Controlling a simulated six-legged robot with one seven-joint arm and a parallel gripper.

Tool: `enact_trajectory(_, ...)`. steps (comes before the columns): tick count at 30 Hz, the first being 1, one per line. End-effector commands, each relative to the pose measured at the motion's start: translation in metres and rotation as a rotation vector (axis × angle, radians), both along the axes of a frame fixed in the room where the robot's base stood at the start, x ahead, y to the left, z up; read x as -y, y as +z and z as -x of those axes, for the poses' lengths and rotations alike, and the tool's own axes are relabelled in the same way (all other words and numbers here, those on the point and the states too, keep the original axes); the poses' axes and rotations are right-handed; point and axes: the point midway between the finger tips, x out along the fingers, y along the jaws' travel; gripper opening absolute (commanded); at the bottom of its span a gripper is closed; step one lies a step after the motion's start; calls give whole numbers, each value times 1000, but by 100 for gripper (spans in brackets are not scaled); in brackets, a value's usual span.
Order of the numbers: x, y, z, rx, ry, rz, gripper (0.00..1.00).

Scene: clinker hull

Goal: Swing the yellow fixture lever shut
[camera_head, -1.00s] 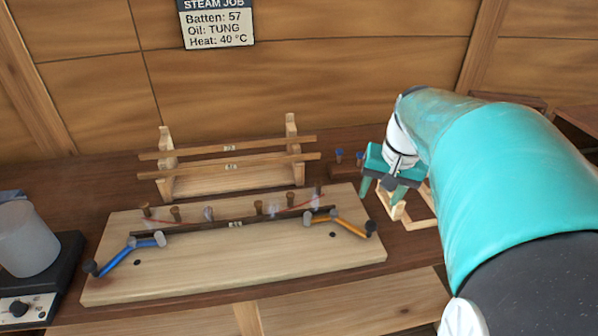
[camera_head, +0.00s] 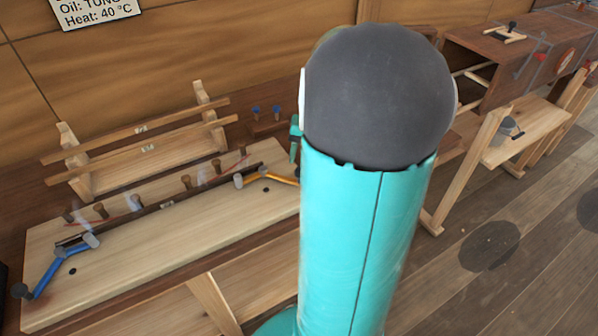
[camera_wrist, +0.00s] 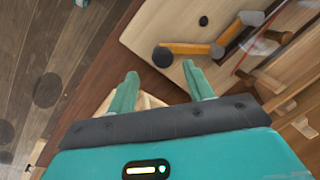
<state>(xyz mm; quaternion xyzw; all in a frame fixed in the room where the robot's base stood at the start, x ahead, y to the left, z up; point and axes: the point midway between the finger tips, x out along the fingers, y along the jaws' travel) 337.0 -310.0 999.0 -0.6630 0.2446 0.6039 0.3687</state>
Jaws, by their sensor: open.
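The yellow fixture lever (camera_head: 283,179) is at the right end of the pale fixture board (camera_head: 150,240), partly hidden behind my arm in the head view. In the wrist view the yellow lever (camera_wrist: 195,48) runs from a dark round knob at its left end to a grey clamp block at its right. My gripper (camera_wrist: 160,88) is open and empty, with its two green fingers apart, below the knob end of the lever. No contact with the lever shows. In the head view my arm hides most of the gripper. A dark batten (camera_head: 165,205) lies along the board.
A blue lever (camera_head: 52,272) is at the board's left end. Several pegs stand along the board's back edge. A wooden rack (camera_head: 75,170) with two battens stands behind. Wooden benches (camera_head: 530,130) and open floor (camera_head: 500,290) lie to the right.

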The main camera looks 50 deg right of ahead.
Motion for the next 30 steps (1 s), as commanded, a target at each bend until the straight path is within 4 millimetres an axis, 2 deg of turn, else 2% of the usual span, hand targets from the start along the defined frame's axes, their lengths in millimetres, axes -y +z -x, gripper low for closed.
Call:
enact_trajectory(3,-5,-24,-5,-1,3,-3,52)
enact_trajectory(9,-10,-51,-10,-1,5,-3,52)
enact_trajectory(20,-12,-59,-13,1,5,0,52)
enact_trajectory(22,-12,-58,-13,1,5,0,44)
enact_trajectory(28,-12,-58,-13,1,5,0,4)
enact_trajectory(29,-12,-58,-13,1,5,0,0)
enact_trajectory(30,-12,-58,-12,1,5,0,0)
